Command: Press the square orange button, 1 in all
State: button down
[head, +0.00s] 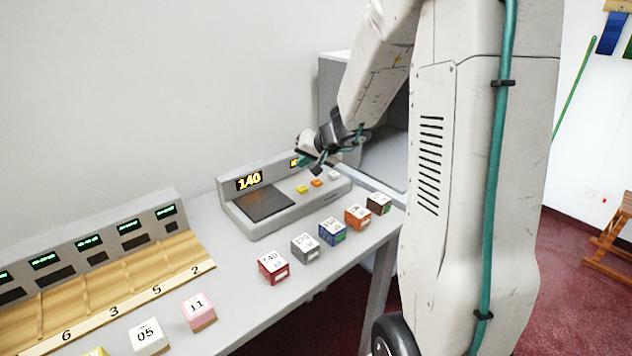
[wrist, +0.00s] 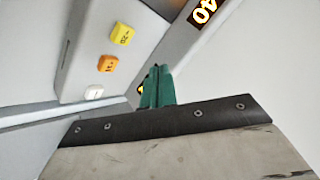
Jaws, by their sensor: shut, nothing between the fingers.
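The square orange button (head: 317,183) is on the top of a grey console, between a yellow button (head: 302,189) and a white button (head: 334,175). In the wrist view the orange button (wrist: 107,63) is left of my fingers, with the yellow button (wrist: 122,33) above it and the white one (wrist: 94,92) below it. My gripper (head: 312,168) is above the console, just above the buttons in the head view. Its teal fingertips (wrist: 158,84) are shut and empty, and appear apart from the orange button.
The console (head: 262,229) has a lit display reading 140 (head: 249,181) and a dark plate (head: 264,204). Several labelled cubes, including a red one (head: 273,267), stand along the counter's front. A wooden numbered rack (head: 130,291) is at left. A grey cabinet (head: 332,95) stands behind my arm.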

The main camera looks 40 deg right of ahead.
jog(key=s+a+r+n+g+y, duration=0.25)
jog(key=s+a+r, duration=0.25)
jog(key=a, duration=0.4)
jog(key=s+a+r+n+g+y, duration=0.1)
jog(key=s+a+r+n, duration=0.25)
jog(key=s+a, duration=0.4)
jog(key=s+a+g+h, duration=0.1)
jog(key=s+g+h, duration=0.1)
jog(key=s, duration=0.8)
jog(key=s+a+r+n+g+h, duration=0.1)
jog(key=s+g+h, duration=0.1)
jog(key=s, duration=0.9)
jog(key=shift+s+a+h, duration=0.2)
jog(key=shift+a+h, duration=0.1)
jog(key=shift+h, duration=0.05)
jog(key=shift+d+r+g, duration=0.1)
jog(key=shift+g, duration=0.15)
